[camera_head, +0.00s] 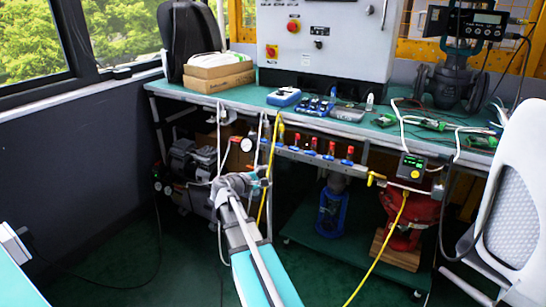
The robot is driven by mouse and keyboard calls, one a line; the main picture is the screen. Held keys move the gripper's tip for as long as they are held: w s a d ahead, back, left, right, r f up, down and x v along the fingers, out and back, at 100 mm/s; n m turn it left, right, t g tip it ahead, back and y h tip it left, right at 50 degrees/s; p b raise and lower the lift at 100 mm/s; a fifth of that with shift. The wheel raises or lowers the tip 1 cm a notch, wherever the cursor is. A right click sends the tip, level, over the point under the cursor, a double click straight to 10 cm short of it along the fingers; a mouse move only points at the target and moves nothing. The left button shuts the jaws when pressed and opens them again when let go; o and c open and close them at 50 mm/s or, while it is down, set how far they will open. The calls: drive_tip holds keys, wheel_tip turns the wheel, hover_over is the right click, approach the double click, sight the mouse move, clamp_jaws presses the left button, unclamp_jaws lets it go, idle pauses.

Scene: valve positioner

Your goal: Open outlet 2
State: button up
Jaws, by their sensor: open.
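A manifold (320,160) runs along under the front edge of the bench. The outlet numbers are too small to read, so I cannot tell which valve is outlet 2. The exact handle positions are also unclear. My gripper (263,174) is open, below and left of the valve row, near the hanging hoses. It appears apart from the red and blue handles; its fingertips are small and hard to make out.
White and yellow hoses (268,180) hang beside my gripper. A pressure gauge (247,145) and a compressor (190,160) are to the left. A white chair (515,190) stands at the right. A blue device (332,208) sits on the lower shelf.

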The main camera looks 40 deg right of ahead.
drive_tip(key=s+a+f+m+y+p, duration=0.1)
drive_tip(key=s+a+f+m+y, duration=0.1)
drive_tip(key=a, duration=0.9)
drive_tip(key=s+a+f+m+g+y+p, duration=0.1)
drive_tip(key=s+a+f+y, duration=0.3)
drive_tip(key=a, duration=0.8)
drive_tip(key=s+a+f+m+g+y+p, duration=0.1)
drive_tip(key=s+a+f+m+y+p, duration=0.1)
drive_tip(key=s+a+y, duration=0.4)
drive_tip(key=a+f+m+y, duration=0.1)
drive_tip(key=a+m+y, duration=0.1)
drive_tip(key=a, duration=0.3)
drive_tip(key=shift+s+a+f+y+p, duration=0.2)
drive_tip(key=shift+y+p, duration=0.2)
drive_tip(key=shift+y, duration=0.3)
drive_tip(key=shift+c, duration=0.2)
